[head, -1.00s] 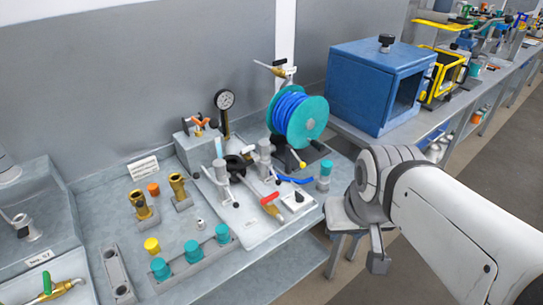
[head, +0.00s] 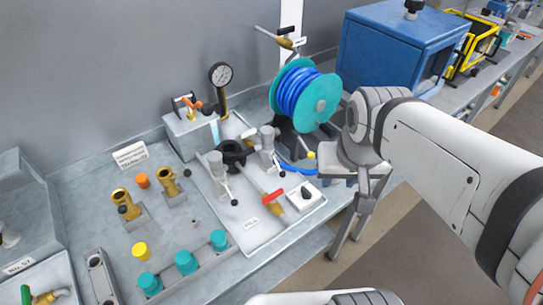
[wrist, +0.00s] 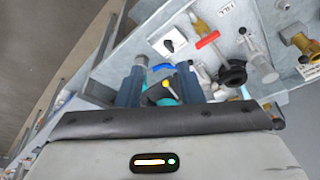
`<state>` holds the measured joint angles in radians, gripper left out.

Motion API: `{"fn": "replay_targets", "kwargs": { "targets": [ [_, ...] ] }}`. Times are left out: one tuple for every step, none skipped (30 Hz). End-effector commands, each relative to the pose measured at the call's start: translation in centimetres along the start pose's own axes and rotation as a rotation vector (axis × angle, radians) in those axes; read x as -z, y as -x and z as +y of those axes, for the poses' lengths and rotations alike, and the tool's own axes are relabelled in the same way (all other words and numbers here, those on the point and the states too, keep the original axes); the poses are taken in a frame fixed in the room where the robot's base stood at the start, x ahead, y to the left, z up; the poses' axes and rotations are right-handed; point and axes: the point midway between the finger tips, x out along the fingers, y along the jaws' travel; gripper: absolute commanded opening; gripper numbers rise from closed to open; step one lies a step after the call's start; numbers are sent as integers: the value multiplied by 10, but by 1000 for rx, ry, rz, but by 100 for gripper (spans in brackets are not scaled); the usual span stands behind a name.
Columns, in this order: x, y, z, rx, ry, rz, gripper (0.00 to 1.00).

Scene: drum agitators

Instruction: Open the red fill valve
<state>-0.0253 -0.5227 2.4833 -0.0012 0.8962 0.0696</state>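The red fill valve has a red lever handle (head: 273,196) on a brass body, at the right part of a light tray on the bench. It also shows at the top of the wrist view (wrist: 208,40). My gripper (head: 364,194) hangs to the right of the valve, off the tray's right side, apart from it. In the wrist view my gripper (wrist: 162,66) has two blue-grey fingers spread apart, with nothing held. A yellow-ended lever and teal part show beyond the gap. The fingertips are hard to make out in the head view.
A white switch box with a black knob (head: 305,193) sits right beside the valve. Grey clamps (head: 267,145) and a black ring part (head: 231,152) stand behind it. A blue hose reel (head: 305,95) and blue cabinet (head: 405,50) are further back. A pressure gauge (head: 220,75) rises behind.

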Motion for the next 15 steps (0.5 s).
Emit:
{"fn": "replay_targets", "kwargs": {
  "targets": [
    [6, -8, -5, 4, -37, -22, 34],
    [11, -12, -9, 5, -70, -34, 34],
    [18, -20, -14, 5, -123, -51, 34],
    [24, -26, -19, 4, -167, -66, 34],
    [30, -33, -24, 2, -214, -81, 34],
    [37, -44, -32, -3, -278, -103, 34],
    [43, -52, -37, -8, -328, -119, 34],
    [48, -60, -44, -14, -377, -134, 34],
    [54, -72, -52, -24, -442, -153, 34],
    [58, -81, -59, -32, -489, -167, 34],
    [61, -90, -66, -42, -536, -180, 34],
    [66, -101, -74, -54, -595, -194, 34],
    [68, -110, -80, -65, -637, -204, 34],
    [70, -118, -86, -75, -676, -214, 34],
    [72, -128, -93, -89, -724, -225, 34]
  ]
}}
